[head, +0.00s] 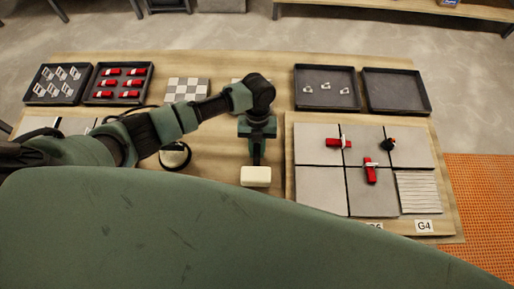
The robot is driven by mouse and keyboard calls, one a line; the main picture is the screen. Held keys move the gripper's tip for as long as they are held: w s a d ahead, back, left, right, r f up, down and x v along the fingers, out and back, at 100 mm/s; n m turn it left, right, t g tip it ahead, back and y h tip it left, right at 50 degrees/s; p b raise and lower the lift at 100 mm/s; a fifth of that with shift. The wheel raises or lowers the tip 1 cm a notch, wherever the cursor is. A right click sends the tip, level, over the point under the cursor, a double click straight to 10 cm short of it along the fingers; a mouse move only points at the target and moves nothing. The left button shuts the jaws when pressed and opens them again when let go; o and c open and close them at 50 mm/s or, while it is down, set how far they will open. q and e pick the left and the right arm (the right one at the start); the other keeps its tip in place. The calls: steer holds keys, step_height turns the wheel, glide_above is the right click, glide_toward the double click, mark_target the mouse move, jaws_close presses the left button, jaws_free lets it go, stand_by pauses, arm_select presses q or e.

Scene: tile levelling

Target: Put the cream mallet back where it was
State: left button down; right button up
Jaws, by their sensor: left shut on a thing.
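The cream mallet (256,176) shows as a pale block-shaped head below my left gripper (257,148). My left gripper is shut on the mallet and points down over the wooden table, just left of the tiled board. The handle is mostly hidden by the gripper. I cannot tell whether the mallet head touches the table. My right gripper is not in view.
Grey tiles (318,184) on the right bear red levelling pieces (370,172) and a dark round item (388,145). Trays with white clips (326,87) and red wedges (120,84) stand behind. An empty tray (396,91) is at back right. A round suction-cup-like item (175,156) lies left.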

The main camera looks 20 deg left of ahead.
arm_select(q)
steer(key=shift+f, duration=0.2)
steer(key=c, duration=1.3)
jaws_free()
steer(key=shift+r, duration=0.1)
steer(key=shift+r, duration=0.25)
steer(key=b+v, duration=0.2)
steer(key=v, duration=0.9)
steer(key=shift+w+r, duration=0.15)
steer(key=shift+r, duration=0.2)
steer(key=shift+f, duration=0.1)
